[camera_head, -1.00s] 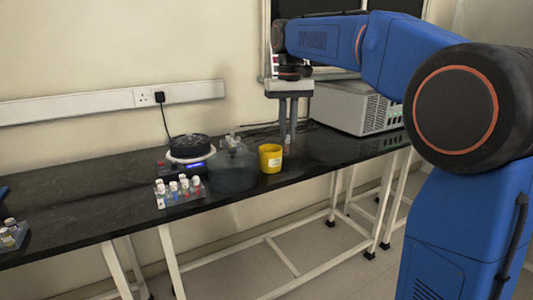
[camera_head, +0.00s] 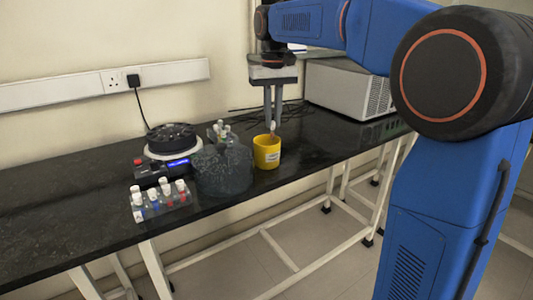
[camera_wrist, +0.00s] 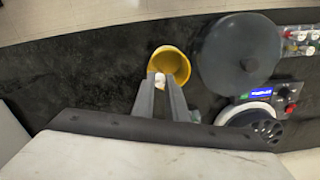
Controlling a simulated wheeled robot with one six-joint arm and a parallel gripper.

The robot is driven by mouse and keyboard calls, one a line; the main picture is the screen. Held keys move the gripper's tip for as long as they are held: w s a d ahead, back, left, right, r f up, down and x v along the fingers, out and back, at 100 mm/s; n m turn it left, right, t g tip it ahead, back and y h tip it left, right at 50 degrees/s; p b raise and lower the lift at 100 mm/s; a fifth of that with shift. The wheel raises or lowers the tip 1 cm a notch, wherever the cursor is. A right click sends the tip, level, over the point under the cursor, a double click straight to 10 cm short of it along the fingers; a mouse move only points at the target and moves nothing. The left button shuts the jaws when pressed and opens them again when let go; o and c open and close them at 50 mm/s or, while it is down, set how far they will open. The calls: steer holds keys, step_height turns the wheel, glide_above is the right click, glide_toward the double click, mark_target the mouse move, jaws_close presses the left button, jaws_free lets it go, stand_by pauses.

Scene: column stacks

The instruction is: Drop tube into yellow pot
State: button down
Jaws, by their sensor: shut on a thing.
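The yellow pot (camera_head: 266,156) stands upright on the black bench near its front edge; it also shows in the wrist view (camera_wrist: 180,55). My gripper (camera_head: 272,122) points down above the pot and is shut on a small white-capped tube (camera_head: 273,126). In the wrist view, my fingertips (camera_wrist: 161,82) hold the tube (camera_wrist: 159,80) at the pot's near rim. The tube's lower part is hard to make out. I cannot tell how far it reaches into the pot.
A dark translucent round vessel (camera_head: 222,172) stands close left of the pot. A grey boxy instrument (camera_head: 345,88) stands at the back right. Bench right of the pot is clear.

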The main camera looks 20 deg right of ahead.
steer(key=shift+f, duration=1.05)
steer(key=c, duration=1.7)
jaws_free()
step_height(320, 180, up, 17)
steer(key=shift+r, duration=0.2)
